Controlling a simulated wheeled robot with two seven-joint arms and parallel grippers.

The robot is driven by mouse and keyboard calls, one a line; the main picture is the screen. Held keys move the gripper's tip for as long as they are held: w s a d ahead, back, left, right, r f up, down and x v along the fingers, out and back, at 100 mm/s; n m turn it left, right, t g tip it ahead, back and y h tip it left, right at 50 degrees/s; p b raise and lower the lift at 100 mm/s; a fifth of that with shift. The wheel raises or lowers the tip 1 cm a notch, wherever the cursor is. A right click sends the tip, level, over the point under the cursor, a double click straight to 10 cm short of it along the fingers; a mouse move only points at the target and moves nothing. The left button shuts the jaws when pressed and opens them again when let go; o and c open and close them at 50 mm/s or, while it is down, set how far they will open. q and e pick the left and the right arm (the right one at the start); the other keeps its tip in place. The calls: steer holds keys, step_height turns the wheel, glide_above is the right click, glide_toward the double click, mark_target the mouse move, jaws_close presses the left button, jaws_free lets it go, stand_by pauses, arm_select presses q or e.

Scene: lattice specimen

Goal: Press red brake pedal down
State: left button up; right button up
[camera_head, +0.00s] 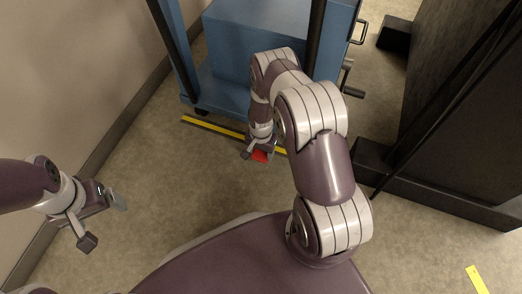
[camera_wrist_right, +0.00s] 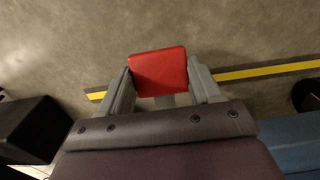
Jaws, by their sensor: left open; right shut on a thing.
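The red brake pedal (camera_head: 260,156) shows as a small red patch low in front of the blue cart, partly hidden by my right gripper (camera_head: 262,149). In the right wrist view the flat red pedal (camera_wrist_right: 158,70) sits between the two grey fingers of my right gripper (camera_wrist_right: 163,84), which is shut on it. A short grey piece shows below the pedal there. My left gripper (camera_head: 103,220) is open and empty at the left, over bare floor and away from the pedal.
The blue cart (camera_head: 262,32) with dark posts stands at the back. A yellow floor strip (camera_head: 214,128) runs in front of it. A large black structure (camera_head: 455,110) stands at the right. A wall (camera_head: 75,70) is at the left. Floor between the wall and pedal is clear.

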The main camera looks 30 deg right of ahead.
mark_target(261, 153)
steer(key=shift+s+a+f, duration=0.1)
steer(key=shift+s, duration=0.05)
steer(key=o, duration=1.5)
step_height(261, 153, up, 13)
steer(key=p, duration=0.8)
steer(key=shift+f, duration=0.15)
